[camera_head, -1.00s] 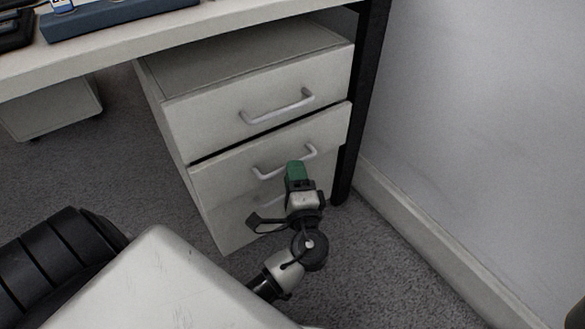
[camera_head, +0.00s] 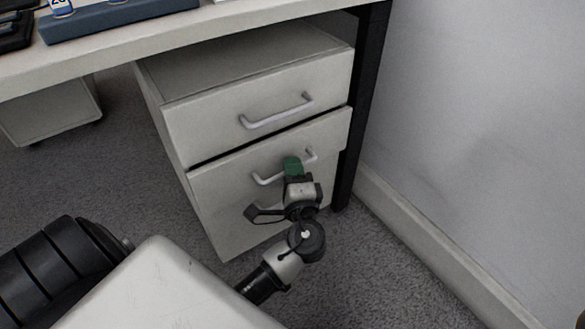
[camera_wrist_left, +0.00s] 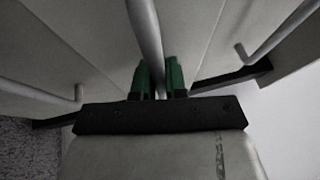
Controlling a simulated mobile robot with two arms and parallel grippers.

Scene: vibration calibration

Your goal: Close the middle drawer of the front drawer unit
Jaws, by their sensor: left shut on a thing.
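The front drawer unit (camera_head: 175,130) stands under the desk, with its top drawer front (camera_head: 225,103) above the middle drawer front (camera_head: 220,185). A dark gap shows between them, and the middle front appears to stick out slightly. The middle drawer's handle (camera_head: 268,180) is a pale bar. My left gripper (camera_head: 293,166) has green fingertips at this handle and hides its middle part. In the left wrist view, the handle (camera_wrist_left: 148,35) runs between the green fingers of my left gripper (camera_wrist_left: 158,80), which are closed on it. My right gripper is not visible.
The desk top (camera_head: 100,62) overhangs the unit, and a black desk leg (camera_head: 362,100) stands close on its right. A white wall (camera_head: 480,120) is farther right. Another cabinet (camera_head: 50,112) stands at the left. Carpet (camera_head: 385,255) is open in front of the unit.

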